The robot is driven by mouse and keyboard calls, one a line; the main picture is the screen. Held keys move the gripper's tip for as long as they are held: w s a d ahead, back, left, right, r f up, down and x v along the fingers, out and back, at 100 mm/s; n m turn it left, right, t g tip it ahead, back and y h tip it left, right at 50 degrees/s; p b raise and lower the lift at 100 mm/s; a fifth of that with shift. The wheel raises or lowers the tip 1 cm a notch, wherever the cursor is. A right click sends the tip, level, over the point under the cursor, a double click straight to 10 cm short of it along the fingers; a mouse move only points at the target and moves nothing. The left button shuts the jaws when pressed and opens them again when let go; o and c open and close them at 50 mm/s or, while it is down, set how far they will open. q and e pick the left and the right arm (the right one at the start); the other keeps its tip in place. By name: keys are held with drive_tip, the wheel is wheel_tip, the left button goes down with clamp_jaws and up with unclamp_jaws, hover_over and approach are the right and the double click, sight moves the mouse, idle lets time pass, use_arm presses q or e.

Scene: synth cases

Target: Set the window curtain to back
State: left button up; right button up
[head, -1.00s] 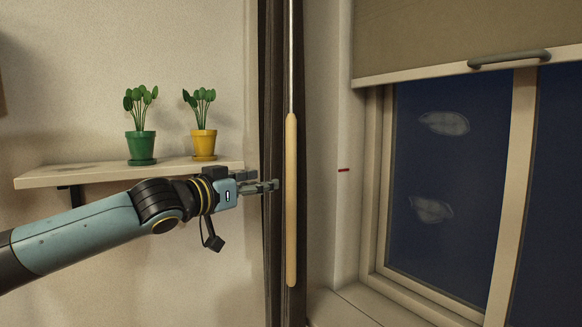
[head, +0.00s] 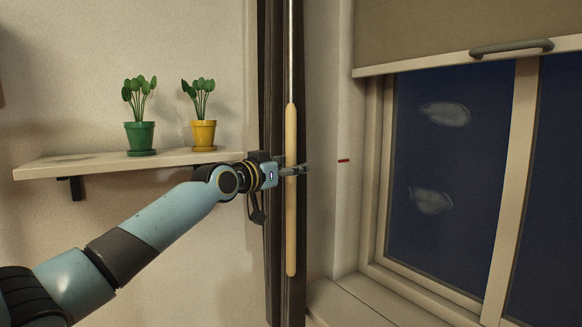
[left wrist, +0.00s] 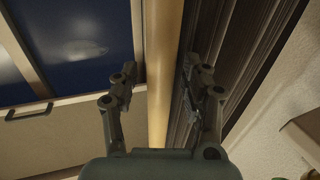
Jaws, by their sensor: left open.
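The dark brown window curtain (head: 273,90) hangs gathered in a narrow upright bundle left of the window. A pale wooden wand handle (head: 291,225) hangs upright in front of it on a thin metal rod (head: 289,50). My left gripper (head: 303,169) is open at the upper middle of the handle, its fingers reaching past it. In the left wrist view the handle (left wrist: 158,60) passes between the two spread fingers, and the curtain folds (left wrist: 232,60) lie beside the right finger. I cannot tell whether a finger touches the handle. My right gripper is not in view.
A wall shelf (head: 90,164) at left carries a green pot (head: 140,137) and a yellow pot (head: 203,134) with plants, above my left arm. A partly lowered blind (head: 440,30) with a grey handle (head: 510,47) covers the window top. A red mark (head: 343,160) is on the window reveal.

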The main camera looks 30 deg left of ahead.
use_arm(q)
drive_tip(key=shift+c, duration=0.4)
clamp_jaws()
drive_tip(key=shift+w+d+f, duration=0.1)
drive_tip(key=shift+w+f, duration=0.1)
drive_tip(key=shift+w, duration=0.05)
